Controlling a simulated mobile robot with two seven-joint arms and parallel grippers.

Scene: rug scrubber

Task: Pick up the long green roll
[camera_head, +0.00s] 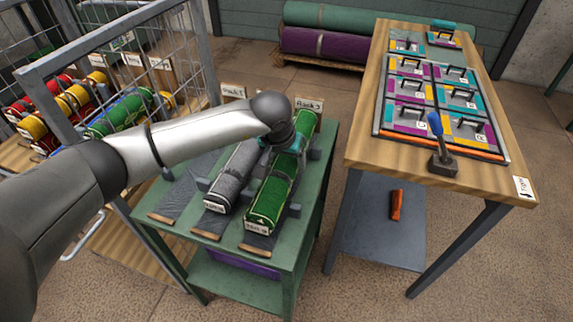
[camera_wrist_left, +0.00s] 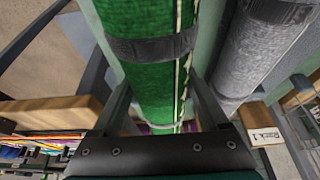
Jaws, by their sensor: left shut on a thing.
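The long green roll (camera_head: 270,200) lies along the right lane of the green rack table (camera_head: 318,190), with a dark band and a label on its near end. My left gripper (camera_head: 284,142) comes down over its far part and is shut on it. In the left wrist view the green roll (camera_wrist_left: 142,85) runs between the two fingers of my left gripper (camera_wrist_left: 160,112), one on each side. I cannot tell whether the roll is clear of its cradle. My right gripper is not in view.
A grey roll (camera_head: 233,177) lies close beside it, left of it. A wire cage (camera_head: 130,60) with several coloured rolls stands at the left. A wooden table (camera_head: 440,175) with a board of handled pads and a brush (camera_head: 440,150) stands at the right. Large rolls (camera_head: 330,42) lie at the back.

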